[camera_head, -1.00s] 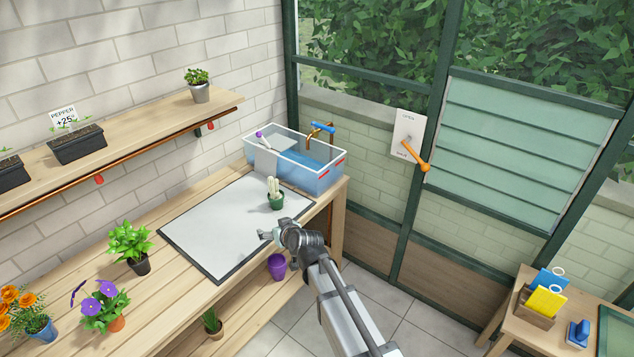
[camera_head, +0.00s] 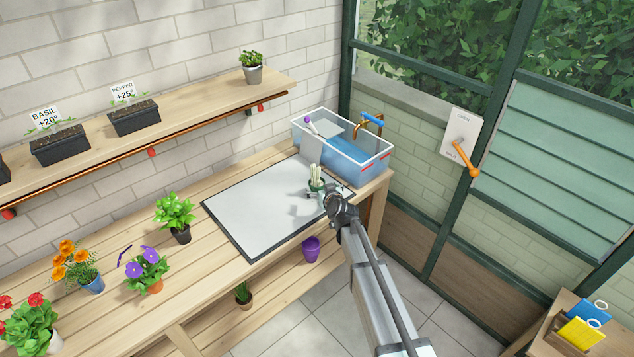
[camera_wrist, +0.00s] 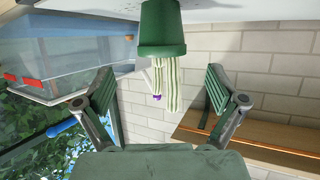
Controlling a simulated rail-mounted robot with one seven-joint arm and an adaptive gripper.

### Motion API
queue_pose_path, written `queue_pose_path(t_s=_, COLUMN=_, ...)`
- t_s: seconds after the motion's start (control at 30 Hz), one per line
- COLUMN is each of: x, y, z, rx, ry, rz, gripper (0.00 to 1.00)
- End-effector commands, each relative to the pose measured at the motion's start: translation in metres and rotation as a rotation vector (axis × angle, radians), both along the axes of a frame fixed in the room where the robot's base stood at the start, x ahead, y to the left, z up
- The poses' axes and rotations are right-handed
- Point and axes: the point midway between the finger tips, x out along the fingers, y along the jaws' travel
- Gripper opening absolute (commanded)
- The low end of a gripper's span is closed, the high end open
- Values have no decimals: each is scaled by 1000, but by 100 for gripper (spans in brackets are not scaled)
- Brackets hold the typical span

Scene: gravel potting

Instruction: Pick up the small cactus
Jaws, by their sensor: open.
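The small cactus (camera_head: 315,177) is pale and columnar, in a dark green pot on the grey mat (camera_head: 255,215) near its right end. In the wrist view the cactus (camera_wrist: 172,92) appears upside down below its green pot (camera_wrist: 161,28). My gripper (camera_head: 318,194) is at the pot in the head view, its arm reaching in from the lower right. In the wrist view my gripper (camera_wrist: 160,95) is open, with one finger on each side of the cactus and a clear gap to both. Whether a fingertip touches the pot is hidden.
A clear water tank (camera_head: 342,148) with a blue-handled tap stands behind the mat at the right. A leafy plant (camera_head: 175,212) and violet flowers (camera_head: 146,266) stand on the bench at left. A purple pot (camera_head: 310,248) sits on the lower shelf. The mat's left part is clear.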

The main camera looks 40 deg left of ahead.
Motion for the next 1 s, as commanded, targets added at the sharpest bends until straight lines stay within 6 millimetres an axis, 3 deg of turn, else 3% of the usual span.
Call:
queue_pose_path(t_s=0.33, x=11, y=18, z=-6, rx=0, ry=0, rz=0, gripper=95)
queue_pose_path(t_s=0.67, x=31, y=51, z=-18, rx=-1, ry=0, rz=0, gripper=95)
queue_pose_path(t_s=1.0, x=32, y=54, z=-22, rx=-1, ry=-1, rz=0, gripper=95)
